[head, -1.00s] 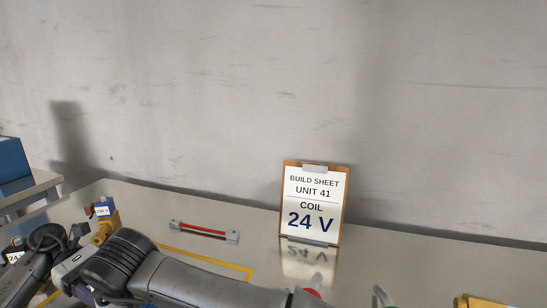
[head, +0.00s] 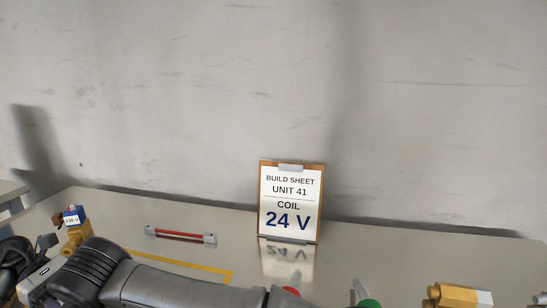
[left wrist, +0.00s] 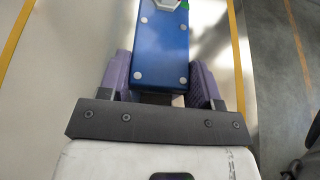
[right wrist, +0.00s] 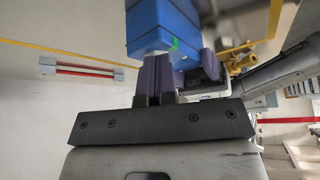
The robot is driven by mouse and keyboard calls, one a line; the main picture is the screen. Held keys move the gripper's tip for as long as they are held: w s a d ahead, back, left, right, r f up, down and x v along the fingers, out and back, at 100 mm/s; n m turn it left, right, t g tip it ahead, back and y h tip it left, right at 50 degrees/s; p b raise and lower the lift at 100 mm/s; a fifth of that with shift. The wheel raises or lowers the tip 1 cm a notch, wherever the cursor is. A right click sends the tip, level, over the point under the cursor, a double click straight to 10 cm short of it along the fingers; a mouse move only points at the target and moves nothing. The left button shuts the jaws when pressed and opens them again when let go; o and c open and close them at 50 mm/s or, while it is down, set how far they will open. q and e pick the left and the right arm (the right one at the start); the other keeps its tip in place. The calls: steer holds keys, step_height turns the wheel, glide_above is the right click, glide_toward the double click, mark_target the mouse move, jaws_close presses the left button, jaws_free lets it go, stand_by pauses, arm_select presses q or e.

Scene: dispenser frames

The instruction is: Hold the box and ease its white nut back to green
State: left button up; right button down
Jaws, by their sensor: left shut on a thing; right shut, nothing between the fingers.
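The blue box (left wrist: 160,50) is gripped between the purple fingers of my left gripper (left wrist: 163,88) in the left wrist view. Its white nut (left wrist: 166,3) is cut off at the top edge, with a green mark (left wrist: 184,5) beside it. In the right wrist view the box (right wrist: 160,22) hangs above my right gripper (right wrist: 157,62), whose purple fingers are shut together and empty. The green mark (right wrist: 175,43) shows on the box's lower edge. The nut is mostly hidden near the right fingertips; I cannot tell whether they touch it. The head view does not show the box.
A build sheet (head: 290,200) reading "COIL 24 V" stands at the back of the table. A red bar with grey ends (head: 181,235) lies left of it. A brass valve with a blue coil (head: 75,228) stands at far left. A brass hex part (head: 460,295) lies at front right.

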steer(key=shift+w+d+f, duration=0.25)
steer(key=shift+w+d, duration=0.3)
steer(key=shift+w, duration=0.1)
steer(key=shift+s, duration=0.1)
stand_by(0.3)
steer(key=shift+s+d, duration=0.3)
step_height(320, 180, up, 6)
steer(key=shift+r, duration=0.2)
stand_by(0.4)
steer(key=shift+a, duration=0.1)
